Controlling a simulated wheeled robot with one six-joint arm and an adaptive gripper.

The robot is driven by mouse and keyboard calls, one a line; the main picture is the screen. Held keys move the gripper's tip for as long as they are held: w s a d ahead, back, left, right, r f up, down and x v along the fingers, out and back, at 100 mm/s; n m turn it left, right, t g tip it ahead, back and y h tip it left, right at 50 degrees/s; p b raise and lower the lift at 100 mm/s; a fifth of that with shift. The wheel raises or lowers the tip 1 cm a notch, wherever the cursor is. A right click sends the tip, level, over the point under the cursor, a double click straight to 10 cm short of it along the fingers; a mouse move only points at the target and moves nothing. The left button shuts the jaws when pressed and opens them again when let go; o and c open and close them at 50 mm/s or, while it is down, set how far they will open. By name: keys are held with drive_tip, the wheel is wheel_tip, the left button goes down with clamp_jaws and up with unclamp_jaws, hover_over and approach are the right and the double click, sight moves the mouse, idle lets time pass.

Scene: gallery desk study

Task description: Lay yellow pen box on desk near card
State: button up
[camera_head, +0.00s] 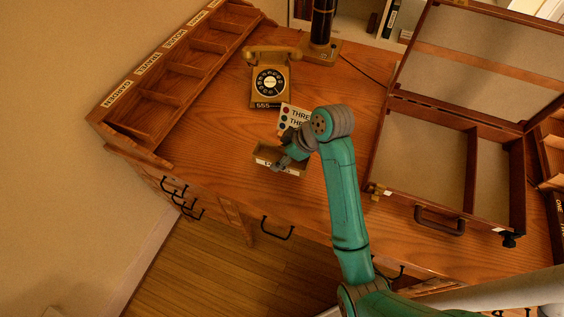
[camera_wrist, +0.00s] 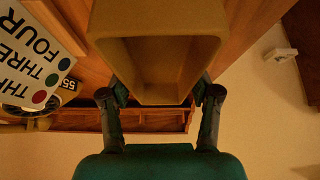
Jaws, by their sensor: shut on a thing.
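The yellow pen box (camera_head: 265,153) is a small open box, seen near the desk's front edge in the head view. My gripper (camera_head: 284,161) is shut on it. In the wrist view the box (camera_wrist: 156,93) fills the upper middle, its open hollow facing the camera, with one finger of my gripper (camera_wrist: 160,88) on each side. I cannot tell whether the box touches the desk (camera_head: 318,92). The white card (camera_head: 289,113) with coloured dots and number words is just behind the box, partly covered by my arm. It also shows at the left of the wrist view (camera_wrist: 38,52).
An old rotary telephone (camera_head: 270,80) stands behind the card. A labelled wooden compartment tray (camera_head: 150,88) lies along the left edge. An open wooden case (camera_head: 376,150) takes up the right side. A dark cylinder on a base (camera_head: 322,22) stands at the back. Bare desk lies left of the box.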

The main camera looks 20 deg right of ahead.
drive_tip(key=shift+f, duration=2.05)
drive_tip(key=shift+f, duration=0.1)
drive_tip(key=o, duration=1.3)
drive_tip(key=shift+o, duration=0.2)
drive_tip(key=v, duration=0.7)
drive_tip(key=shift+r, duration=0.3)
drive_tip(key=shift+s, duration=0.15)
